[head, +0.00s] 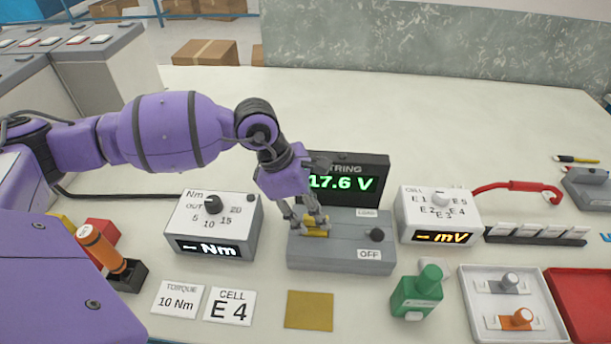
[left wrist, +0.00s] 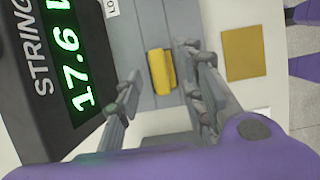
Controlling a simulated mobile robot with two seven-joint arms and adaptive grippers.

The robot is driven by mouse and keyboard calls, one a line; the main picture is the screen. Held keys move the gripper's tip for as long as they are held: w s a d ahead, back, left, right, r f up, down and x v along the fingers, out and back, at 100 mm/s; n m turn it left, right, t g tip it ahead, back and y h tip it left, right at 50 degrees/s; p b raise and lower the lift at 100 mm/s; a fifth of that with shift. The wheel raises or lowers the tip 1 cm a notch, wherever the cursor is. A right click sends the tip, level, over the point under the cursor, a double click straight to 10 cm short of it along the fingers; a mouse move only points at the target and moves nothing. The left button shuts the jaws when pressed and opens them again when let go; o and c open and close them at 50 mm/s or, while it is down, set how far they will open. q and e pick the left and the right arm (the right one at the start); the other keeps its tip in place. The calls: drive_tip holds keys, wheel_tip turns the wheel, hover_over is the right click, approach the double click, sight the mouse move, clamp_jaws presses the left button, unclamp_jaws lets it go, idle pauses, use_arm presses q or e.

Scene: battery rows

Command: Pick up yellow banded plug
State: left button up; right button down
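The yellow plug (head: 316,232) sits on the top face of the grey string meter box (head: 340,259), below its display. My left gripper (head: 308,222) points down at the plug, and its fingers hide part of it in the head view. In the left wrist view the plug (left wrist: 161,72) lies between the two spread fingers of my left gripper (left wrist: 158,82), with a gap visible on each side. The fingers are open and hold nothing. Any band on the plug is too small to make out. My right gripper is not in view.
A torque box (head: 210,213) stands left of the meter and a cell selector box (head: 440,216) right of it. A white tray (head: 478,331) is at the right.

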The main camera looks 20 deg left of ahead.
use_arm(q)
drive_tip(key=shift+w+d+f, duration=0.1)
drive_tip(key=shift+d+f, duration=0.15)
drive_tip(key=shift+f, duration=0.45)
clamp_jaws()
drive_tip(key=shift+r, duration=0.15)
